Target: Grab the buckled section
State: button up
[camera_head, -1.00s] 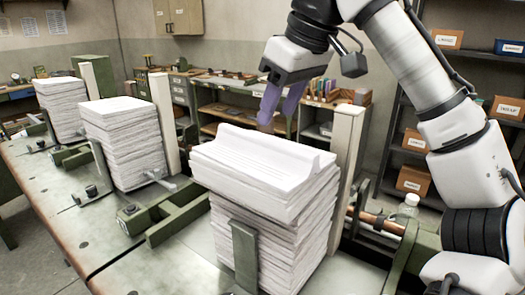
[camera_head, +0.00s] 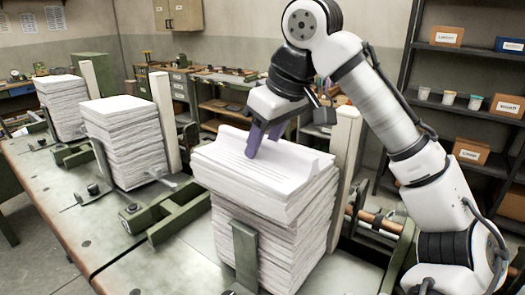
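The nearest paper stack (camera_head: 275,235) stands tall on the bench, with white printed sheets on top. The buckled section (camera_head: 308,158) is a raised ridge running across the rear part of its top sheets. My gripper (camera_head: 264,146) points down at this ridge with two purple fingers. One finger is on the near side of the ridge, and the other appears to be on its far side. A gap still shows between the fingers. The far fingertip is hard to see, and contact with the paper cannot be told.
Two more paper stacks, a middle one (camera_head: 125,145) and a far one (camera_head: 62,108), stand along the bench to the left. A pale upright post (camera_head: 345,145) stands close behind the nearest stack. Green clamps (camera_head: 165,215) lie between stacks. Shelves with boxes (camera_head: 470,150) are at right.

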grip_shut()
jog(key=shift+r, duration=0.1)
